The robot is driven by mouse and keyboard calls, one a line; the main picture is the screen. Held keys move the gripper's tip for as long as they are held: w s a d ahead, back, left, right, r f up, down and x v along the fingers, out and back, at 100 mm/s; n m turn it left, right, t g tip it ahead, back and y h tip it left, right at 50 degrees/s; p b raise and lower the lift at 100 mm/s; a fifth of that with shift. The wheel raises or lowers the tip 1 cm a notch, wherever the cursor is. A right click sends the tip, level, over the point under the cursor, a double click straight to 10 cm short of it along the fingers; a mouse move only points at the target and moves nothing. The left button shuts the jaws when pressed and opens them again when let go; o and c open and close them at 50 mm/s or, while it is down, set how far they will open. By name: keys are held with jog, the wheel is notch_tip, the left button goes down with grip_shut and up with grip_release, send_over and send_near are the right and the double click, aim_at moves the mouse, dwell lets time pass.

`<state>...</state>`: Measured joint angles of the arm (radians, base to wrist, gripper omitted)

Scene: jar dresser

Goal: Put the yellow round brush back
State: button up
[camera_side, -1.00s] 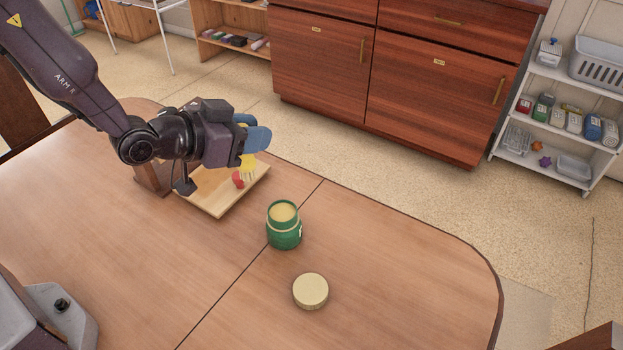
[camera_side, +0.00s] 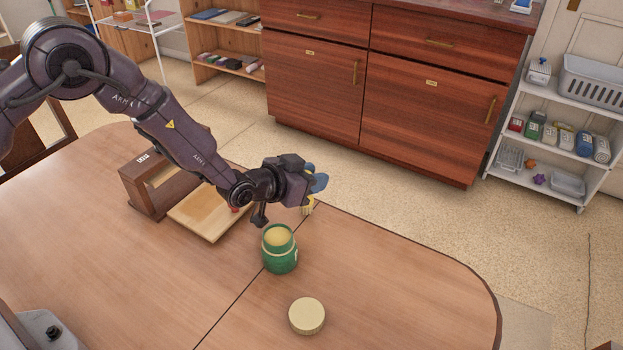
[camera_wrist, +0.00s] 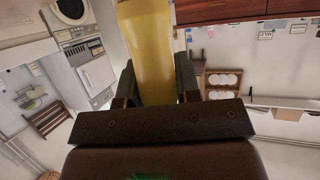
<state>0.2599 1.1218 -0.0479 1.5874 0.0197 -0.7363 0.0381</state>
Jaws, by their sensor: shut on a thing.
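The yellow brush (camera_side: 308,207) is in my gripper (camera_side: 314,183). In the side view only a small yellow part of it shows below the gripper's blue end, above the table's far edge. In the wrist view the yellow brush (camera_wrist: 148,50) stands large between the two dark fingers (camera_wrist: 155,85), which are shut on it. Its far end runs out of the top of that picture. An open green jar (camera_side: 280,252) stands upright on the table, below and left of the gripper in the picture. Its round pale lid (camera_side: 307,316) lies flat in front of it.
A small wooden dresser (camera_side: 145,190) stands at the left with a pulled-out light wooden drawer or tray (camera_side: 205,222). A small red thing (camera_side: 236,209) shows there, partly behind my arm. The table (camera_side: 400,285) is clear right of the jar. Cabinets and a shelf stand beyond.

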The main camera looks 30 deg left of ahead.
jog(key=shift+f, duration=0.35)
jog(key=shift+f, duration=0.1)
jog(key=o, duration=0.9)
jog(key=shift+f, duration=0.1)
jog(key=v, duration=1.2)
